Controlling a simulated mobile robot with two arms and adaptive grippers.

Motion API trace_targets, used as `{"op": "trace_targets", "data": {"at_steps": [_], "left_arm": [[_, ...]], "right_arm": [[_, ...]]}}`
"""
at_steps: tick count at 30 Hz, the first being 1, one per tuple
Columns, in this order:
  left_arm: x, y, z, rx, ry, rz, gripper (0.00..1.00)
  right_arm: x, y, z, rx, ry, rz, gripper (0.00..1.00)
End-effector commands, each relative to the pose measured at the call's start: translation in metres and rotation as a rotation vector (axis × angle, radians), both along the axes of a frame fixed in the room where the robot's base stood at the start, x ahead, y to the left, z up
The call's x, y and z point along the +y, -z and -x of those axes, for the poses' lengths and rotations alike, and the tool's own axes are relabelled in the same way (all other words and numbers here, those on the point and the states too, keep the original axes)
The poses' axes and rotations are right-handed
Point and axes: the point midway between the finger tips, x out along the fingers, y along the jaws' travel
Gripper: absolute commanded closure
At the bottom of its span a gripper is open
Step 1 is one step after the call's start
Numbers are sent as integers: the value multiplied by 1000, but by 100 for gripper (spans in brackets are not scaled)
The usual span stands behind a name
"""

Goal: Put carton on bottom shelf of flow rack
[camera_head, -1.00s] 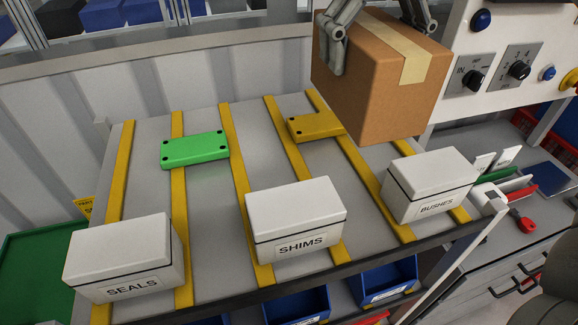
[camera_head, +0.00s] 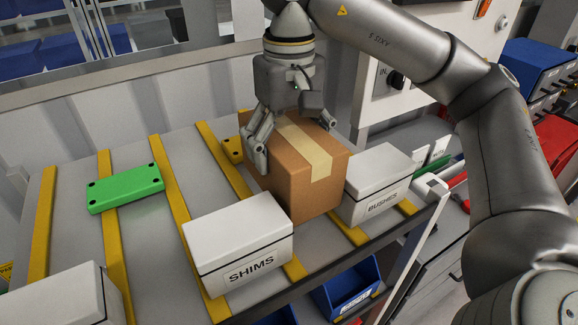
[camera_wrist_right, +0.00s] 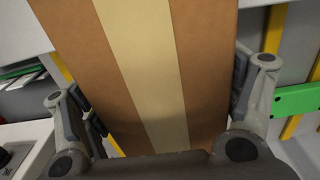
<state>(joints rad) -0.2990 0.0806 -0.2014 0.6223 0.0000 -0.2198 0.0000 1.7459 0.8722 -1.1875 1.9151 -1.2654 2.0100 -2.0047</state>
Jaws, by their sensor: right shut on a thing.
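The brown carton (camera_head: 305,180) with a pale tape strip is at the sloped shelf of the flow rack (camera_head: 150,235), between the SHIMS box and the BUSHES box. My right gripper (camera_head: 292,145) comes from above and is shut on the carton, one finger at its left side and the other at its far right. In the right wrist view the carton (camera_wrist_right: 190,60) fills the middle between both fingers (camera_wrist_right: 165,105). Whether its underside touches the shelf is hidden. My left gripper is not in view.
The white SHIMS box (camera_head: 238,235) is close at left, the white BUSHES box (camera_head: 378,185) close at right. A green block (camera_head: 125,188) and a yellow block (camera_head: 232,150) lie behind on the shelf. Blue bins (camera_head: 347,290) sit below the front edge.

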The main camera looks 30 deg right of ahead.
Motion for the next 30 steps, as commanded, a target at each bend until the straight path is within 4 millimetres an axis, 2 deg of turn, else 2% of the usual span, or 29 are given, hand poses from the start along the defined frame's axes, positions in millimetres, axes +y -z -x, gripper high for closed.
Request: {"op": "trace_targets", "data": {"at_steps": [5, 12, 15, 28, 29, 30], "left_arm": [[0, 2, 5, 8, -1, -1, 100], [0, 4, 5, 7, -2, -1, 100], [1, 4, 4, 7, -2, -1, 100], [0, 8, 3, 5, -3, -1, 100], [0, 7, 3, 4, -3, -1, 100], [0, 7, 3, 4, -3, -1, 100]], "right_arm": [[0, 8, 0, -1, 0, -1, 57], [0, 34, 0, 2, -1, -1, 57], [0, 39, 0, -1, 0, -1, 57], [0, 45, 0, -2, 0, -1, 57], [0, 44, 0, -1, 0, 0, 13], [0, 44, 0, -1, 0, 0, 8]]}}
